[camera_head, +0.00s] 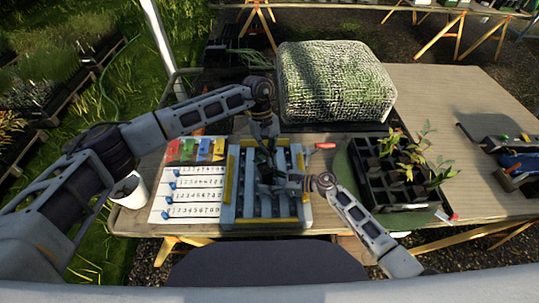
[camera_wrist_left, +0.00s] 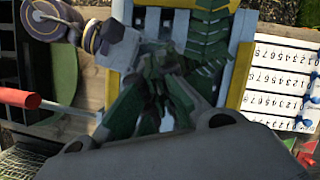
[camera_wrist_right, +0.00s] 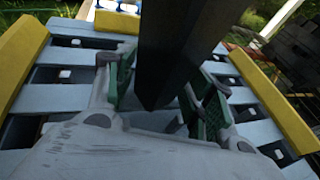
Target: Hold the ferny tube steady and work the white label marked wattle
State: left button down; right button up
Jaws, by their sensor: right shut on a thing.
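My right gripper (camera_wrist_right: 165,85) is shut on a dark, square-sided tube (camera_wrist_right: 180,45) that stands up between its green pads, above the slatted rack. In the left wrist view, green fern fronds (camera_wrist_left: 205,40) rise beside the fingers of my left gripper (camera_wrist_left: 155,75); its pads are close together, but I cannot tell whether they hold anything. In the head view, my left gripper (camera_head: 265,150) hangs over the middle of the rack, and my right gripper (camera_head: 270,183) reaches in from the right just below it. I cannot make out a white label marked wattle.
The pale blue rack (camera_head: 228,205) has yellow bars at its sides. Left of it lie a numbered white board (camera_head: 190,212) with blue markers, coloured cards (camera_head: 195,150) and a white pot (camera_head: 130,190). A black seedling tray (camera_head: 375,190) stands right, a large leafy block (camera_head: 335,85) behind.

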pick_arm(q)
jog(key=c, duration=2.1)
grip_release()
jog(key=shift+f, duration=0.1)
jog(key=o, duration=0.5)
jog(key=shift+o, duration=0.2)
jog(key=v, duration=1.2)
pick_arm(e)
jog(key=o, duration=0.8)
jog(key=shift+o, duration=0.2)
jog(key=shift+d, duration=0.15)
